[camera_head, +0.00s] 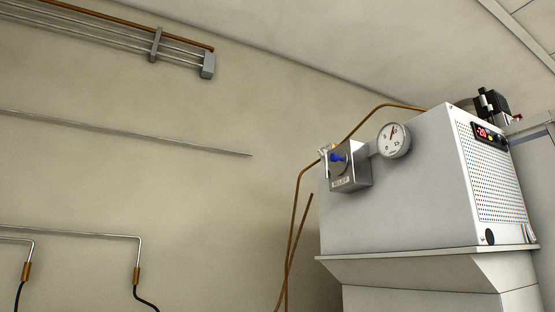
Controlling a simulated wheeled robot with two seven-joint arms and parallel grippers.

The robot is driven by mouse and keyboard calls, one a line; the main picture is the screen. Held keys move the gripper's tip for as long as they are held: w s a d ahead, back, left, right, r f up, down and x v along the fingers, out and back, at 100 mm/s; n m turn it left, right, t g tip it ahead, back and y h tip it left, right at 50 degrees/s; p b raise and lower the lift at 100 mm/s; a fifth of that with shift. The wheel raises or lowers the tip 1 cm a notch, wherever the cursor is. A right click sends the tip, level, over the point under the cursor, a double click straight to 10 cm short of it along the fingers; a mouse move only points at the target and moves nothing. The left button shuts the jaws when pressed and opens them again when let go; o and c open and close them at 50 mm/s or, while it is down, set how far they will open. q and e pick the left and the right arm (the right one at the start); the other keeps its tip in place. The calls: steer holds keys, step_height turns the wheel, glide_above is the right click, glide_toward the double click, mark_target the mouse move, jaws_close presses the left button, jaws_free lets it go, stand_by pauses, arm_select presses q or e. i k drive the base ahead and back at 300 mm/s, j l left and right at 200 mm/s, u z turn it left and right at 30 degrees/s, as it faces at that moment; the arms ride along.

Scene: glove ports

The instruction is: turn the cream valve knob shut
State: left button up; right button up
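I cannot make out a cream valve knob in this view. A blue knob (338,157) sits on the front of a small grey metal box (354,170) with a label that seems to read "RELIEF". A small pale fitting (324,151) shows at that box's left edge, too small to identify. Neither of my grippers is in view.
A large white cabinet (400,200) stands at the right with a round gauge (394,141), a red digital display (481,132) and a perforated side. A black device (491,103) is on top. Copper pipes (296,200) run beside it. The wall at left carries thin pipes (120,134).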

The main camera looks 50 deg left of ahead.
mark_target(324, 151)
steer(key=u, duration=1.15)
